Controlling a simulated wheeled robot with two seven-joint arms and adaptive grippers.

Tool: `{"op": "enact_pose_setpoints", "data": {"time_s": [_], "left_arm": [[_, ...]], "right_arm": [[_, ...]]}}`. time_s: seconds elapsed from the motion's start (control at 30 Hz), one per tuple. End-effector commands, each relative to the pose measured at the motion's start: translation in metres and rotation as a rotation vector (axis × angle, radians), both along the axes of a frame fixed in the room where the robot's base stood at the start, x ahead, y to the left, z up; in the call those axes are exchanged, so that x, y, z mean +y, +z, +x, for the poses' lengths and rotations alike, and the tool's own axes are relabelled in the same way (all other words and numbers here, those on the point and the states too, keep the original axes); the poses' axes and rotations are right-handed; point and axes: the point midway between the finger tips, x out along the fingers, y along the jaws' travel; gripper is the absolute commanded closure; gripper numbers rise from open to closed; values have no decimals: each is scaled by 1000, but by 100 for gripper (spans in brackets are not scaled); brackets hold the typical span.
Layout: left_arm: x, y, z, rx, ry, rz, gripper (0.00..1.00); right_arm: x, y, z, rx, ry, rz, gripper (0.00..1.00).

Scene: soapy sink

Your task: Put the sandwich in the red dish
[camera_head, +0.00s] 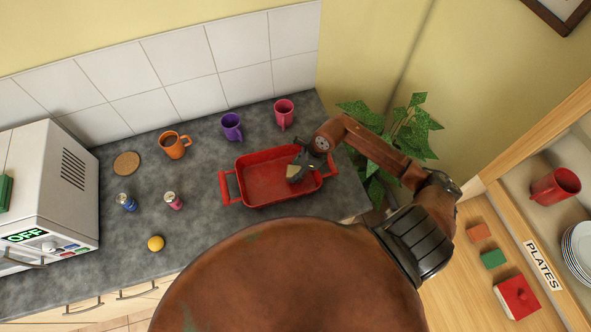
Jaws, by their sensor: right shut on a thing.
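The red dish (262,164) is a rectangular tray with a handle at each end, standing on the grey counter. My right gripper (298,172) reaches in from the right and is over the right part of the dish. It is shut on the sandwich (293,171), of which only a small pale part shows at the fingertips. The gripper hides the rest of it. I cannot tell whether the sandwich touches the dish floor. The left part of the dish is empty. My left gripper is not in view.
An orange mug (173,146), a purple mug (232,127) and a pink mug (284,114) stand behind the dish. Two small cans (126,202) (173,200) and a lemon (156,243) are to its left. A white microwave (50,190) stands at far left. A plant (400,135) is at the right.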

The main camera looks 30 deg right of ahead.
Motion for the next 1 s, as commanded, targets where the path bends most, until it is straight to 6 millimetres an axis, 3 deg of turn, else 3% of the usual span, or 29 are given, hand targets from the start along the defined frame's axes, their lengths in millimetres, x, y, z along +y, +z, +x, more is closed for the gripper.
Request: {"op": "enact_pose_setpoints", "data": {"time_s": [0.27, 0.63, 0.77, 1.0], "left_arm": [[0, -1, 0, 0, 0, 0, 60], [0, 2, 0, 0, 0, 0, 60], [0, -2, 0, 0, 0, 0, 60], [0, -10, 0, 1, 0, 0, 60]], "right_arm": [[0, -1, 0, 0, 0, 0, 41], [-1, 5, 0, -1, 0, -1, 41], [-8, 21, -4, -3, 0, -4, 41], [-24, 67, -16, -2, 0, -6, 41]]}}
